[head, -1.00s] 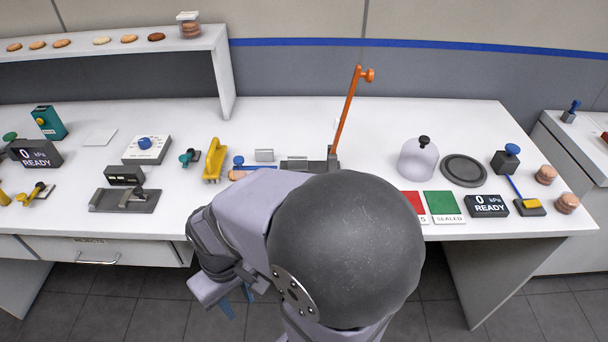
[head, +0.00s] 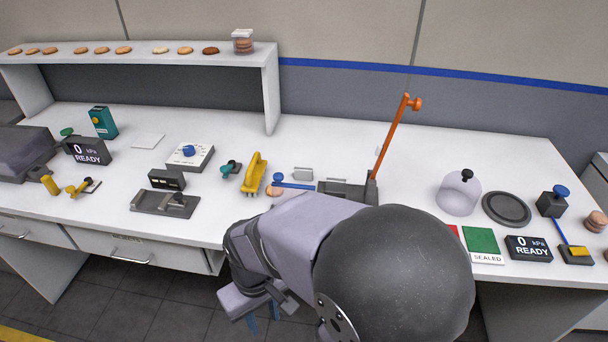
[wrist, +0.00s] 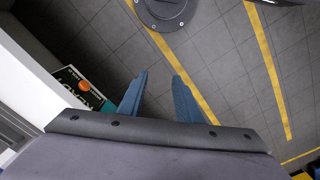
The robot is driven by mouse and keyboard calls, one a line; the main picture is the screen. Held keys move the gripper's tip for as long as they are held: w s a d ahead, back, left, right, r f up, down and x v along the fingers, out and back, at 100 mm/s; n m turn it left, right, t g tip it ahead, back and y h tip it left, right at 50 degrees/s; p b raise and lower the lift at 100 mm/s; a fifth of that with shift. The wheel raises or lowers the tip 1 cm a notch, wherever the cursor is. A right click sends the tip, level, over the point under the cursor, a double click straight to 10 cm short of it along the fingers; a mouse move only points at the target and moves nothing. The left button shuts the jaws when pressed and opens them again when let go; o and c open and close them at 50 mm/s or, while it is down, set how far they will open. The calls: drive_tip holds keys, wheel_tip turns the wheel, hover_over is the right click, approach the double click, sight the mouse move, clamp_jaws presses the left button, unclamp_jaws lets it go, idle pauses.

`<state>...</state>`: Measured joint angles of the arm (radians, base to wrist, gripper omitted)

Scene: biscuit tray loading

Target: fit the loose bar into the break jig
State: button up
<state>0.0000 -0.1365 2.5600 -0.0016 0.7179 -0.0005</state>
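The likely break jig is a dark base (head: 345,190) with a raised orange lever (head: 391,138), on the table behind my arm; its front part is hidden by the arm. No loose bar can be picked out with certainty. A small grey block (head: 303,174) lies just left of the jig, and I cannot tell whether it is the bar. My gripper (wrist: 158,92) has two blue fingers spread apart with nothing between them. It points down over the floor in front of the table, away from the jig.
A yellow-handled tool (head: 254,172) and a blue-handled item (head: 294,185) lie left of the jig. The table between lever and dome is clear.

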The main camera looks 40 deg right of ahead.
drive_tip(key=shift+o, duration=0.6)
drive_tip(key=o, duration=0.8)
drive_tip(key=shift+o, duration=0.2)
